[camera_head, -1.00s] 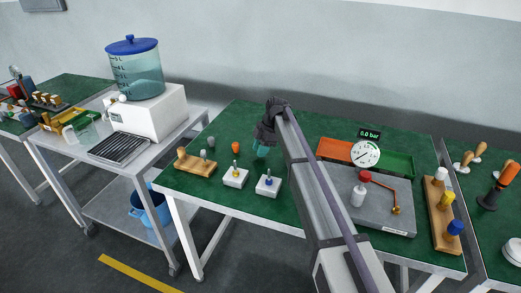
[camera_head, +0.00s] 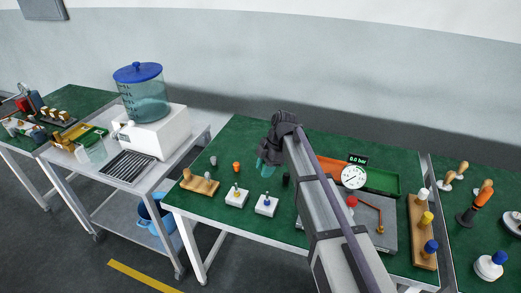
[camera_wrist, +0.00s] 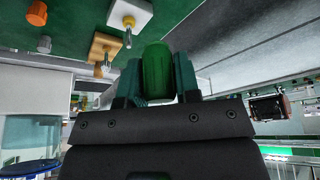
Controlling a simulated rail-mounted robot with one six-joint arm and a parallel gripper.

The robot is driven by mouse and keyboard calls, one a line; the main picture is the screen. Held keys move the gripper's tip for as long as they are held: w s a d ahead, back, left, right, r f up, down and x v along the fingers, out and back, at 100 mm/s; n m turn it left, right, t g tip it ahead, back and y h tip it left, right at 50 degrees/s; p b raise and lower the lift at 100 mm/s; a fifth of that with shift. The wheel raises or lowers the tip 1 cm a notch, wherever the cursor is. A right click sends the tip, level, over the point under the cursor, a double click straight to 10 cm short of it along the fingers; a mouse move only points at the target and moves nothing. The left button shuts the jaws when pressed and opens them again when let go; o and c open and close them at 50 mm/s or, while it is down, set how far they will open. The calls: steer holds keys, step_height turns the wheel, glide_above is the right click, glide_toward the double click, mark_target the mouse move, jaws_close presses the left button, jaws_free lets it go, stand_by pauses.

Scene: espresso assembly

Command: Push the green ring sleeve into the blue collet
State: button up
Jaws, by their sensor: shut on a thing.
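My gripper (camera_head: 267,163) is above the green bench, its fingers shut on a green cylindrical piece (camera_wrist: 158,70), which I take to be the green ring sleeve. In the wrist view it sits between the teal fingers. In the head view it cannot be told apart from the fingers. The blue collet (camera_head: 267,200) stands on a white block (camera_head: 264,208) at the bench's front, below and apart from my gripper. I cannot make out the blue collet in the wrist view.
Another white block (camera_head: 236,199) and a wooden holder (camera_head: 200,184) stand to the left. An orange cup (camera_head: 236,166) and a small dark part (camera_head: 286,178) are nearby. A gauge (camera_head: 353,177) and a wooden rack (camera_head: 424,232) are to the right.

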steer(key=shift+s+d, duration=0.25)
steer(key=shift+s, duration=0.85)
step_height(320, 180, down, 6)
steer(key=b, duration=0.6)
steer(key=shift+r, duration=0.1)
steer(key=shift+c, duration=0.4)
steer(key=shift+f+b, duration=0.5)
